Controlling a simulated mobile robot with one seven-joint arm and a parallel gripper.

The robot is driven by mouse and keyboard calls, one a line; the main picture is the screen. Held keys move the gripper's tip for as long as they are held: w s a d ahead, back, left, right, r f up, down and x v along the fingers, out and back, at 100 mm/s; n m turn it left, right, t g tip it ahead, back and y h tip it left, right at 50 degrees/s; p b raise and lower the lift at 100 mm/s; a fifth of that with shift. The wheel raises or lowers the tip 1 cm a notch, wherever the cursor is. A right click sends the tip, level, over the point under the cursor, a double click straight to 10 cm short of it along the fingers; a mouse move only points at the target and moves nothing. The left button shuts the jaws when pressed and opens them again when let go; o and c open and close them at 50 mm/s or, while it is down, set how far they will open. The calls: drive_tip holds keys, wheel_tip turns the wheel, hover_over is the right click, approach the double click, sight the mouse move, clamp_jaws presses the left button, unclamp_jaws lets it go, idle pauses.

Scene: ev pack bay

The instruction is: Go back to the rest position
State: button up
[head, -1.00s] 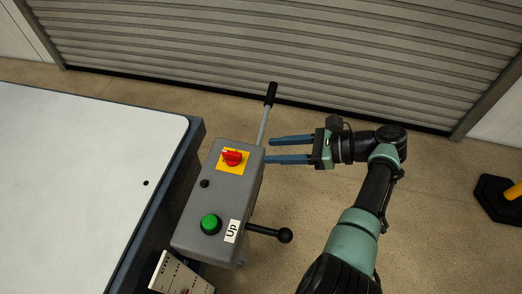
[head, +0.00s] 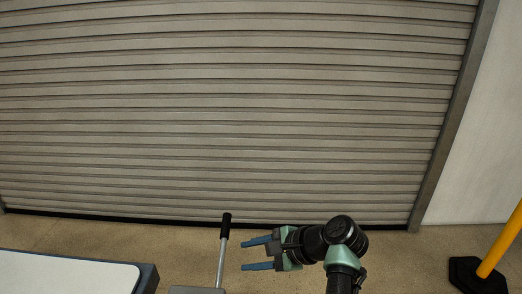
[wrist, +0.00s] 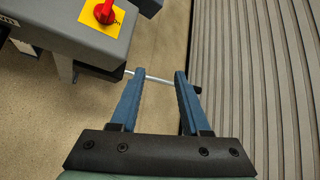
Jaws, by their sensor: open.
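My gripper (head: 258,254) has two blue fingers. It is open with nothing between the fingertips, and it points left in the head view. A lever (head: 222,250) with a black grip stands just left of the fingertips in the head view. In the wrist view my gripper (wrist: 154,85) also shows open, with the lever's metal rod (wrist: 150,77) crossing beyond the fingertips. The grey control box (wrist: 70,25) with a red knob (wrist: 104,11) on a yellow plate is at the upper left there. Only a top edge of the box (head: 196,290) shows in the head view.
A ribbed roller shutter (head: 230,110) fills the back. A white-topped table (head: 70,272) with a dark edge is at the lower left. A yellow post (head: 500,240) on a black base stands at the right. Bare floor (head: 410,260) lies between my arm and the post.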

drive_tip(key=w+d+r+n+t+h, duration=0.1)
drive_tip(key=w+r+n+t+h, duration=0.2)
drive_tip(key=r, duration=0.5)
drive_tip(key=d+r+n+t+h, duration=0.1)
drive_tip(key=r+n+t, duration=0.1)
drive_tip(key=r+t, duration=0.35)
drive_tip(key=w+d+r+n+t+h, duration=0.1)
drive_tip(key=w+r+n+t+h, duration=0.15)
drive_tip(key=r, duration=0.65)
drive_tip(key=s+r+n+t+h, duration=0.3)
drive_tip(key=s+r+n+t, duration=0.4)
drive_tip(key=s+r, duration=1.8)
wheel_tip(320, 180, up, 3)
drive_tip(key=a+t, duration=0.1)
drive_tip(key=t, duration=0.3)
drive_tip(key=shift+r+t, duration=0.15)
drive_tip(key=shift+t, duration=0.25)
drive_tip(key=shift+w, duration=0.1)
